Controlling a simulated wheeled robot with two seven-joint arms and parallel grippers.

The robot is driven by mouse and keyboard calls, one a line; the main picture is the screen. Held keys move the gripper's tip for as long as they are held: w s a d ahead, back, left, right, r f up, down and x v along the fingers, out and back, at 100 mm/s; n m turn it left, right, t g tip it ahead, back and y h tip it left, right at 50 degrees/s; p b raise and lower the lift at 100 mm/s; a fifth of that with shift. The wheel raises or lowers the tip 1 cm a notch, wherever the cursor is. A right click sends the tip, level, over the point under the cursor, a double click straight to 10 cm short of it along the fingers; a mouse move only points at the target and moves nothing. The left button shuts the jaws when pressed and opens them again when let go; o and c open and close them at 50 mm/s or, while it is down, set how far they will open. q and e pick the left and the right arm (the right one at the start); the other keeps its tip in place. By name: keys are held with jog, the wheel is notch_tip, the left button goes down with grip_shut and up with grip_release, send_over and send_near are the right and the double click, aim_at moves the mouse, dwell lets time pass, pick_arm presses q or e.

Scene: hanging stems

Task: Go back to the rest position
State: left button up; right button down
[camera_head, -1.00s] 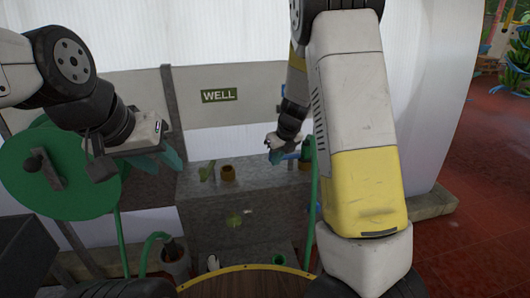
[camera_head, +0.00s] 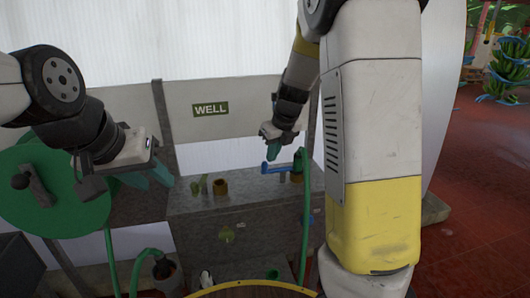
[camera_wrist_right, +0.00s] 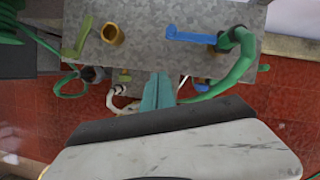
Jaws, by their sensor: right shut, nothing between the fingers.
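My right gripper (camera_head: 273,148) is shut and empty, its teal fingers pointing down above the back right of the grey metal well box (camera_head: 235,205). In the right wrist view its fingertips (camera_wrist_right: 158,82) show together over the box's edge, apart from the blue lever (camera_wrist_right: 190,36). My left gripper (camera_head: 150,178) hangs at the left between the green reel and the box. Its teal fingers look apart with nothing between them.
A green reel with a crank (camera_head: 50,195) stands at the left. A brass pipe (camera_head: 220,187), a green lever (camera_head: 203,184) and a green hose (camera_head: 306,210) are on the box. A WELL sign (camera_head: 210,109) is behind. Red floor (camera_head: 480,200) is open at the right.

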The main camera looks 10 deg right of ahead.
jog(key=s+r+n+t, duration=0.1)
jog(key=s+r+n, duration=0.4)
jog(key=s+n, duration=0.8)
jog(key=s+d+r+n+t, duration=0.1)
jog(key=s+r+n, duration=0.5)
jog(key=s+n, duration=0.6)
jog(key=n, duration=0.6)
jog(key=shift+s+d+r+n, duration=0.2)
jog(key=shift+s+d+n, duration=0.05)
jog(key=shift+s+n, duration=0.1)
